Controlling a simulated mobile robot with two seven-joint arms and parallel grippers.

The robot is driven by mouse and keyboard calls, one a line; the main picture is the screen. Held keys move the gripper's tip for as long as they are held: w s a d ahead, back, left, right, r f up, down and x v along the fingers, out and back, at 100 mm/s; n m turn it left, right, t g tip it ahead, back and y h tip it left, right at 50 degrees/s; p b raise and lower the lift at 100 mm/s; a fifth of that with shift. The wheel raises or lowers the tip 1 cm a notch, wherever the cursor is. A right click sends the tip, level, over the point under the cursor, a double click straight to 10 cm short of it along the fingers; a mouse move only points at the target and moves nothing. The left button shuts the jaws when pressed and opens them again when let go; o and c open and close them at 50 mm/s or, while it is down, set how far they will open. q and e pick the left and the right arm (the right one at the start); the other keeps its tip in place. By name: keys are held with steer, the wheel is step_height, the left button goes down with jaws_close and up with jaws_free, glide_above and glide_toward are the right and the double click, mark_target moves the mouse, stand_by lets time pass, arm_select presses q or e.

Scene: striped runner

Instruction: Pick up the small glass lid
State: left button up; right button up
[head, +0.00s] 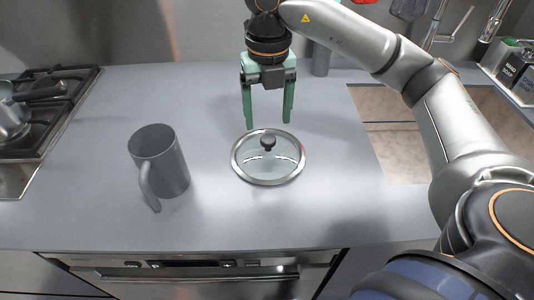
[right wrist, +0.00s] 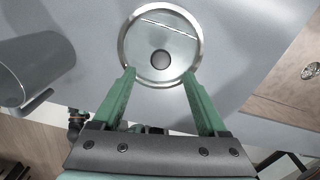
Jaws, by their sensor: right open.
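The small glass lid (head: 268,168) lies on the grey counter, with a metal rim and a dark round knob (head: 268,143) at its middle. It also shows in the right wrist view (right wrist: 160,30), just beyond my fingertips. My right gripper (head: 267,121) is open and empty, its green fingers pointing down above the far side of the lid. In the right wrist view my right gripper (right wrist: 159,73) has its fingers apart, with the knob between and ahead of the tips. My left gripper is not in view.
A grey mug (head: 165,160) stands left of the lid, its handle towards the front. A stove (head: 50,100) with pots is at the far left. A sink (head: 395,140) opens to the right, partly behind my right arm. The counter around the lid is clear.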

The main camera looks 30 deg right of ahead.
mark_target(268, 139)
steer(key=shift+d+f, duration=0.1)
steer(key=shift+f, duration=3.4)
jaws_close()
